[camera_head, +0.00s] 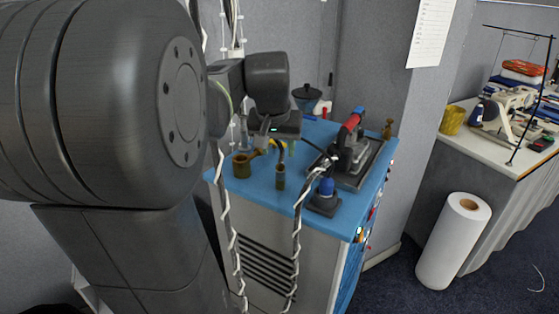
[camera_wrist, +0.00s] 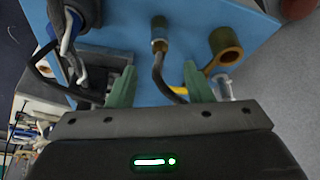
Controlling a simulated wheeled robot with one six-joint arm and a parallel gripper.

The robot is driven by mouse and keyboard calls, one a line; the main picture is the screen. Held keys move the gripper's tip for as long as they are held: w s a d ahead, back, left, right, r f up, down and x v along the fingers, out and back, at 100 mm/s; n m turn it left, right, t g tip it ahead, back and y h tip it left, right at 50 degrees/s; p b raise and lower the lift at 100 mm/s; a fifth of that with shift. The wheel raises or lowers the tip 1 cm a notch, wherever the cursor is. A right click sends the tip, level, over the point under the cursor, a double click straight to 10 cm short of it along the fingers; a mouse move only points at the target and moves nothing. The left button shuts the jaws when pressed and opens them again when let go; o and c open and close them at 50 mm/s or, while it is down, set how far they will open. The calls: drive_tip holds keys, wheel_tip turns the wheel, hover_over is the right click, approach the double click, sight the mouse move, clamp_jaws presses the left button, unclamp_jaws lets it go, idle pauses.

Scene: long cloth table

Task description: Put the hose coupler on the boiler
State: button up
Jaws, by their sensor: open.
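The hose coupler, a brass fitting on a dark hose, stands on the blue top in the head view (camera_head: 280,178). In the wrist view the brass fitting (camera_wrist: 158,43) is beyond my fingertips, and its dark hose runs back between them. My gripper (camera_wrist: 160,82) is open, with green fingers either side of the hose; it also shows above the blue top in the head view (camera_head: 271,140). I cannot tell surely which part is the boiler; a dark base with a blue cap (camera_head: 325,190) stands right of the coupler.
A brass cup with a side arm (camera_head: 242,166) stands left of the coupler. A red-handled iron (camera_head: 352,150) rests on a dark plate at the right. A white-wrapped cable hangs over the front edge. A white roll (camera_head: 453,240) stands on the floor, near a cloth table (camera_head: 500,150).

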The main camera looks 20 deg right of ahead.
drive_tip(key=v, duration=0.4)
